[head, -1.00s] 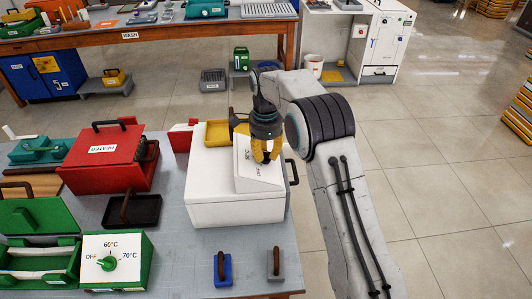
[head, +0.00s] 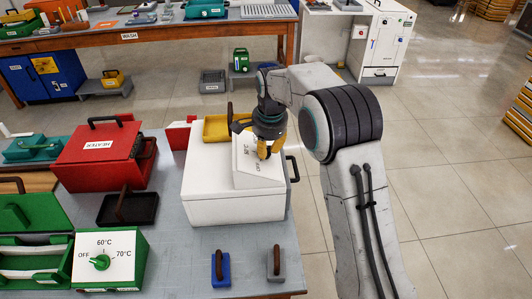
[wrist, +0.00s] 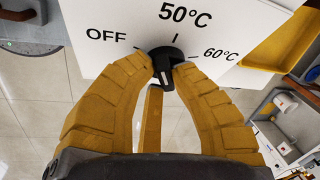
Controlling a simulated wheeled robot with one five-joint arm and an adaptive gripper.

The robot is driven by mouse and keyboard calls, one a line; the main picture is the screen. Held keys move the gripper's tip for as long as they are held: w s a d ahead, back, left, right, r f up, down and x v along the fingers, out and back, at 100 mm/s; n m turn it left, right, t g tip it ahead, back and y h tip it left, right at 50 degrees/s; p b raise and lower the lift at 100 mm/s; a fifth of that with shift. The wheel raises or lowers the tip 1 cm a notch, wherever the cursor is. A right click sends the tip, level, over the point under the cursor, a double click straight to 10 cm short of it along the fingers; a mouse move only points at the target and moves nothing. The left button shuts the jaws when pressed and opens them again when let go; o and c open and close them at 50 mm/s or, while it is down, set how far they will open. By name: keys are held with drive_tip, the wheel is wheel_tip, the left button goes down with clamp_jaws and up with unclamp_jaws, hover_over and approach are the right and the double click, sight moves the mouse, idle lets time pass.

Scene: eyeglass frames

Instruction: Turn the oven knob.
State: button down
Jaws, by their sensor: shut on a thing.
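The white oven (head: 235,208) stands at the right of the blue-grey table in the head view, with a sloped panel (head: 250,172) on top. In the wrist view the panel (wrist: 110,30) reads OFF, 50°C and 60°C. The small black oven knob (wrist: 165,52) sits between those marks. My gripper (head: 265,148) reaches down to the panel. In the wrist view my gripper (wrist: 167,70) is shut, its yellow fingertips on either side of the knob. The fingers partly cover the knob, and I cannot tell which mark it points to.
A green box (head: 75,272) with its own green dial stands at the front left. A red heater box (head: 95,165), a dark tray (head: 125,210) and a yellow tray (head: 216,127) are nearby. Blue (head: 221,270) and grey (head: 276,262) handled blocks lie in front.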

drive_tip(key=shift+d+f+n+b, duration=0.15)
drive_tip(key=shift+f+n+b, duration=0.1)
drive_tip(key=shift+n+b, duration=0.25)
drive_tip(key=c, duration=1.3)
unclamp_jaws()
drive_tip(key=shift+o, duration=1.1)
drive_tip(key=shift+r, duration=0.1)
drive_tip(key=shift+t, duration=0.3)
drive_tip(key=shift+r, duration=0.1)
drive_tip(key=v, duration=1.1)
drive_tip(key=shift+r, duration=0.4)
drive_tip(key=shift+o, duration=0.2)
